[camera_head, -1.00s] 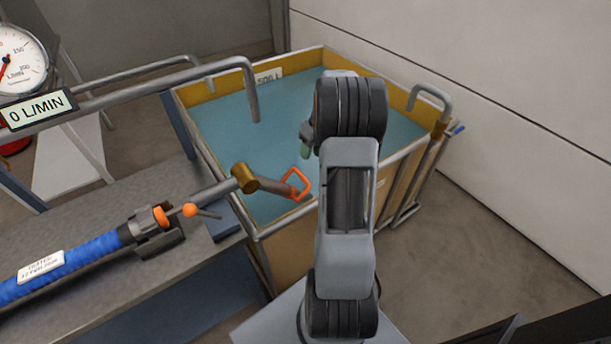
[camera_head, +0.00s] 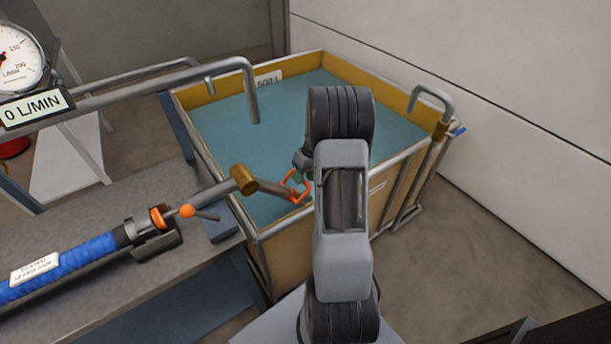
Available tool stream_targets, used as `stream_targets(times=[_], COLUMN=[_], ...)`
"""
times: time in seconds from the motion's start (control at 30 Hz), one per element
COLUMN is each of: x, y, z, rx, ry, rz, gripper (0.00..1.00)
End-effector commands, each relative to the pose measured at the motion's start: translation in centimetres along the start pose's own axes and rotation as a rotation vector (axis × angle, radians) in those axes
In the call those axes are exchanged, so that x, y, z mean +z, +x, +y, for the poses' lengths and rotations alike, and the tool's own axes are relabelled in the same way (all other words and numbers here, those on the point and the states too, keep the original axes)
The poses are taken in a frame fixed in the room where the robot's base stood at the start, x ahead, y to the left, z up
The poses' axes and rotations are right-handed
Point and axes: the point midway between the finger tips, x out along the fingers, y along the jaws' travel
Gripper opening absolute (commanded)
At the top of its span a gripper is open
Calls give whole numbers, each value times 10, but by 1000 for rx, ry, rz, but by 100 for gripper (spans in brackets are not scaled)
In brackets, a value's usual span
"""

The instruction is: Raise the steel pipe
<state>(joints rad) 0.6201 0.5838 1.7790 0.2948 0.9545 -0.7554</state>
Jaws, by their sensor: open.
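A steel pipe (camera_head: 212,193) runs from the blue hose end to a brass joint (camera_head: 243,178). Past the joint, a short brownish pipe section (camera_head: 272,189) slopes down to the right over the tank's near-left rim. An orange loop handle (camera_head: 295,188) sits at its lower end. My gripper (camera_head: 298,177) is open, at or right beside the orange loop. My arm partly hides the gripper, and I cannot tell whether its fingers are around the loop or touching it.
A yellow tank (camera_head: 325,63) holds blue-green water. A bent grey pipe (camera_head: 250,88) hangs over its left side. A blue hose (camera_head: 75,256) with an orange-knobbed lever (camera_head: 187,211) lies on the grey bench (camera_head: 90,222).

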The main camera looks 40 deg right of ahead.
Motion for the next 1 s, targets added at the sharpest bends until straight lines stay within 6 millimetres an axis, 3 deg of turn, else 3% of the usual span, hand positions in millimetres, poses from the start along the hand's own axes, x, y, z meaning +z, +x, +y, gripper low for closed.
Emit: stream_targets(times=[0.07,0.43,1.0], x=[0,0,2], y=[0,0,-8], z=[0,0,7], rx=[0,0,24], ry=[0,0,12], rz=[0,0,5], gripper=[36,1,0])
